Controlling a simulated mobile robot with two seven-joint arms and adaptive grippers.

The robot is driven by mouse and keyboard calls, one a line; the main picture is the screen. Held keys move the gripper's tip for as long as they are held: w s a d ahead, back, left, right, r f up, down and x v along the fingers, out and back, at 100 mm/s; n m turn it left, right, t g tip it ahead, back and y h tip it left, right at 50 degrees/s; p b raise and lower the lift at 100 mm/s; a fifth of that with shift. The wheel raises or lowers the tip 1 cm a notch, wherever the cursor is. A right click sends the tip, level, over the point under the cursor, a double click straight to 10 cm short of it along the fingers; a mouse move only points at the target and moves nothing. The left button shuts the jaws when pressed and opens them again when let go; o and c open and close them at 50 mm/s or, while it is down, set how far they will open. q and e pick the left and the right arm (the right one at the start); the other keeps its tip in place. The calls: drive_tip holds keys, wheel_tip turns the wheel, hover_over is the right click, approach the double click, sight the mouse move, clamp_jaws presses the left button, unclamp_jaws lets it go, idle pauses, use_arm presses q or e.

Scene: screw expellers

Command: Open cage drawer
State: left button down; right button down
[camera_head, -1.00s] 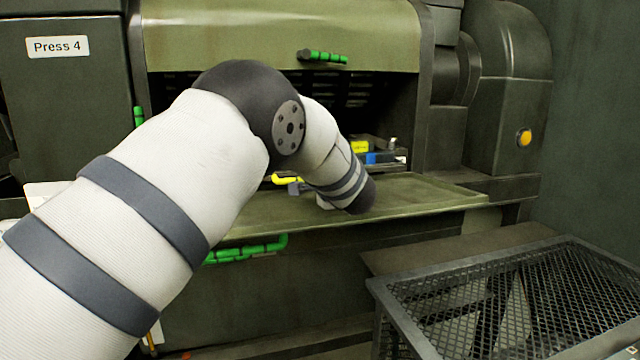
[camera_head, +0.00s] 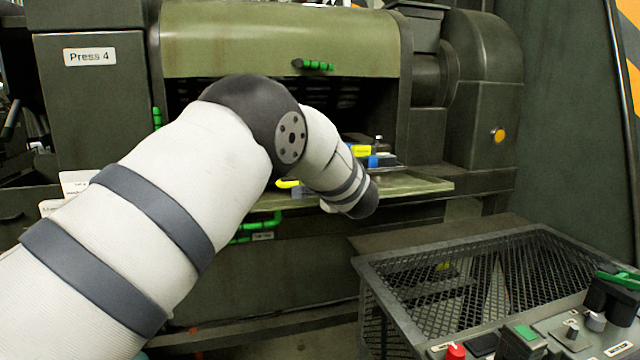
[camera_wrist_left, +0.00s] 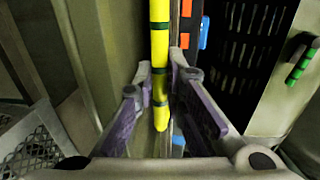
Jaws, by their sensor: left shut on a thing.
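A yellow bar handle (camera_wrist_left: 160,40) with dark green bands runs between the fingers of my left gripper (camera_wrist_left: 159,72) in the left wrist view. The gripper is shut on it. In the head view a short end of the yellow handle (camera_head: 288,184) shows beside my left forearm, low in the opening of the press (camera_head: 280,40). The arm hides the gripper there. The drawer itself cannot be made out clearly. My right gripper is not in view.
An olive tray (camera_head: 425,186) juts from the press under the arm. A green handle (camera_head: 318,66) is on the hood and another (camera_head: 262,223) below the tray. A mesh basket (camera_head: 400,265) and a control panel (camera_head: 545,340) stand at front right.

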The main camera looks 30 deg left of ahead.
use_arm(q)
drive_tip(key=c, duration=1.7)
unclamp_jaws()
drive_tip(key=shift+o, duration=0.2)
drive_tip(key=v, duration=0.8)
